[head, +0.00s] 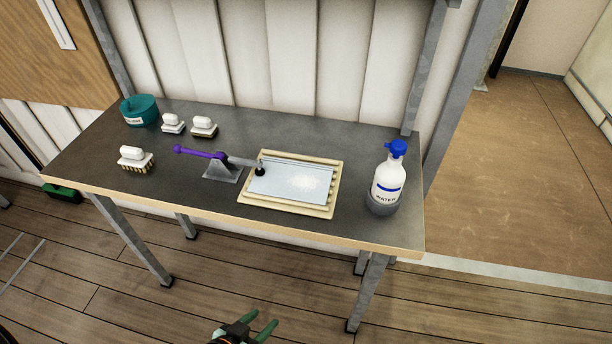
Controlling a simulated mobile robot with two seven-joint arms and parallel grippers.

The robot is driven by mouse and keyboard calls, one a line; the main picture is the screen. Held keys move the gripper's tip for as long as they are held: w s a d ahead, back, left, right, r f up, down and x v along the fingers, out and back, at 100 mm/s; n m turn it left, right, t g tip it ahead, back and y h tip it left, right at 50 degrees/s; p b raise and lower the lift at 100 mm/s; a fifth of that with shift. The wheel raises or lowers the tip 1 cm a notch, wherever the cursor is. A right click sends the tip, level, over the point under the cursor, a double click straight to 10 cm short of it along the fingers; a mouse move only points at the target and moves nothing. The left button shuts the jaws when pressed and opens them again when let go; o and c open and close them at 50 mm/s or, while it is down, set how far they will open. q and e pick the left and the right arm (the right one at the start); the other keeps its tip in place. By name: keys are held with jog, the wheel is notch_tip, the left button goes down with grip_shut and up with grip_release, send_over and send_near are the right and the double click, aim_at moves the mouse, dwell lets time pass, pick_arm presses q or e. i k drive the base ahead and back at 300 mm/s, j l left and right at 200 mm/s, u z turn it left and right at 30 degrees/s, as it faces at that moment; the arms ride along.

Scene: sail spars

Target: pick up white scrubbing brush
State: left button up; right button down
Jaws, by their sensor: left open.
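Three small brushes with white handles stand on the grey table at the left. The front brush (136,159) has a white body and tan bristles facing down. Behind it are a brush with a white body and pale base (172,124) and a brush with a white handle and brownish base (204,127). I cannot tell for sure which one is the white scrubbing brush. My left gripper (259,324) shows at the bottom edge, its green fingers apart and empty. It is in front of the table, away from all the brushes. My right gripper is not in view.
The table (200,215) also holds a teal tub (139,111), a purple-handled lever on a grey stand (221,172), a cream tray (328,210) with a pale sheet, and a white water bottle (388,180) with a blue cap.

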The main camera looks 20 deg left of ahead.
aim_at(133, 158)
jog(key=j+u, duration=0.15)
jog(key=u, duration=1.4)
